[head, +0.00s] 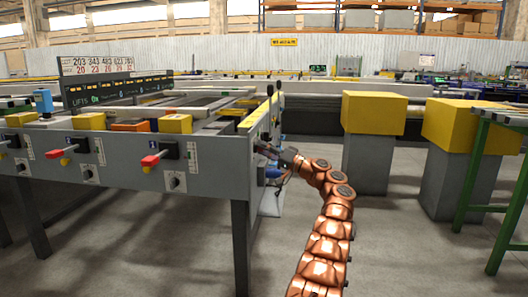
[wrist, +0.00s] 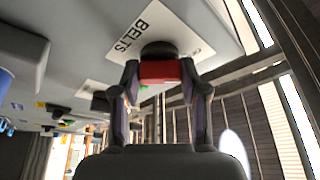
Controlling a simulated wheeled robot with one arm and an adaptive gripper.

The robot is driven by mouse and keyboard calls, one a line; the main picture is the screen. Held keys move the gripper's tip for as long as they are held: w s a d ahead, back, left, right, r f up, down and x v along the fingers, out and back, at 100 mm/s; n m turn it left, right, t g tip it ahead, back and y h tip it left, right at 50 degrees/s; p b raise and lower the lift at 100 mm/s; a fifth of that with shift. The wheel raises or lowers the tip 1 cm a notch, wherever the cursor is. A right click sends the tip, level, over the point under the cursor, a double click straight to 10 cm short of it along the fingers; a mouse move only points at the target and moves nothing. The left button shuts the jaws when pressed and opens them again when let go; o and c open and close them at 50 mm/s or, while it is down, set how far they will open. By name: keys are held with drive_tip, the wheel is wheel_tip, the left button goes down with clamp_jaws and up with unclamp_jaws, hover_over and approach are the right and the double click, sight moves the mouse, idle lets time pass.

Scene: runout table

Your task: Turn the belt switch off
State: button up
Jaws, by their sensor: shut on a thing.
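The belt switch shows in the wrist view as a red handle (wrist: 160,72) on a round black base, on a grey panel beside a white label reading BELTS (wrist: 131,35). My gripper (wrist: 160,80) has one finger on each side of the red handle and is shut on it. In the head view my gripper (head: 272,152) is at the right end face of the grey runout table (head: 210,190), at the end of my copper arm. The switch itself is hidden there. I cannot tell its on or off position.
The table's front carries red-handled levers (head: 150,160) and round knobs (head: 174,181). A score board (head: 103,64) stands on top. Yellow-topped grey pillars (head: 374,113) and a green frame (head: 507,190) stand to the right.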

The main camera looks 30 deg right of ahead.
idle(0.4)
drive_tip(key=o, duration=1.1)
drive_tip(key=shift+o, duration=0.2)
drive_tip(key=v, duration=1.2)
